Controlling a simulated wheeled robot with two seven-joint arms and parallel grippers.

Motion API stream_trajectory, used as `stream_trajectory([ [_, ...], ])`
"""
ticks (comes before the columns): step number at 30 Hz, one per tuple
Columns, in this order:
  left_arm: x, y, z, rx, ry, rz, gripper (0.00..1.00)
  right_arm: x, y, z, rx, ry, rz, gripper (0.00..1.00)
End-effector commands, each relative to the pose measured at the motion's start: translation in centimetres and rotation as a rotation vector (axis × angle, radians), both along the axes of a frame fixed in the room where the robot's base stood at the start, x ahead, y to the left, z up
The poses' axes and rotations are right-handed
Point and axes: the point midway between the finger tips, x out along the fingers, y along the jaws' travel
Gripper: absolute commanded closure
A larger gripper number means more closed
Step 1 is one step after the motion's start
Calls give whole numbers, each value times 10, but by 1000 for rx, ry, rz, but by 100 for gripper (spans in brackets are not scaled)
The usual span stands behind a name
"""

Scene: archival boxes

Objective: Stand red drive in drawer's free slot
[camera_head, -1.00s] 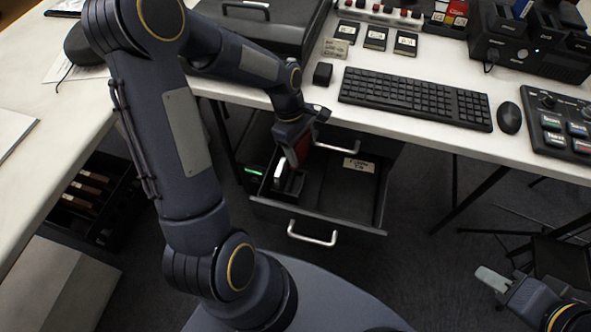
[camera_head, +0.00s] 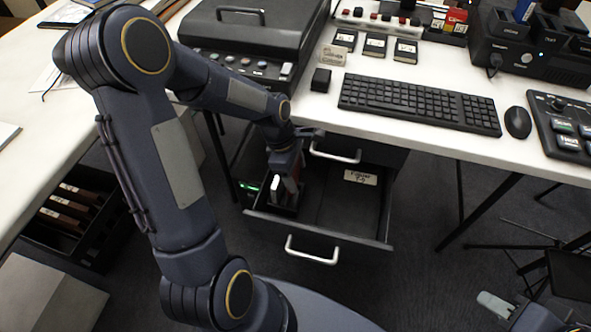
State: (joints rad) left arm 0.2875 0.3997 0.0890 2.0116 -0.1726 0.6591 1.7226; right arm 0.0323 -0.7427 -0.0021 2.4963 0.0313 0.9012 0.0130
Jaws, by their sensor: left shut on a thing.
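My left gripper (camera_head: 284,183) reaches down into the left part of the open drawer (camera_head: 320,229). It is shut on the red drive (camera_head: 294,174), of which only a small red part shows beside the fingers. The drive is at a dark slotted holder (camera_head: 283,209) in the drawer, where a pale-edged item (camera_head: 275,184) also shows. The gripper hides most of the slots, so I cannot tell how deep the drive sits. My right gripper (camera_head: 495,303) is at the lower right, away from the drawer, partly cut off; its finger opening is unclear.
The drawer's right part is bare apart from a label card (camera_head: 361,177) at the back. Above are the white desk (camera_head: 420,125), a keyboard (camera_head: 419,104), a mouse (camera_head: 517,121) and a small black box (camera_head: 320,80). A crate of files (camera_head: 75,215) stands at the lower left.

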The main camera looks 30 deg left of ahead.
Motion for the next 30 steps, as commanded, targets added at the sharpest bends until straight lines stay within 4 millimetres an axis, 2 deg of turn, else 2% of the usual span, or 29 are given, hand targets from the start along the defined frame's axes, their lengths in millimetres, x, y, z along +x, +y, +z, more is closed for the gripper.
stream_trajectory([
  [3,0,0,-12,0,0,0,62,0,0,-11,0,0,0,66],
  [18,0,0,-45,0,0,-1,62,0,0,-35,0,0,0,66],
  [30,0,0,-53,0,0,-1,62,0,0,-40,0,0,0,66],
])
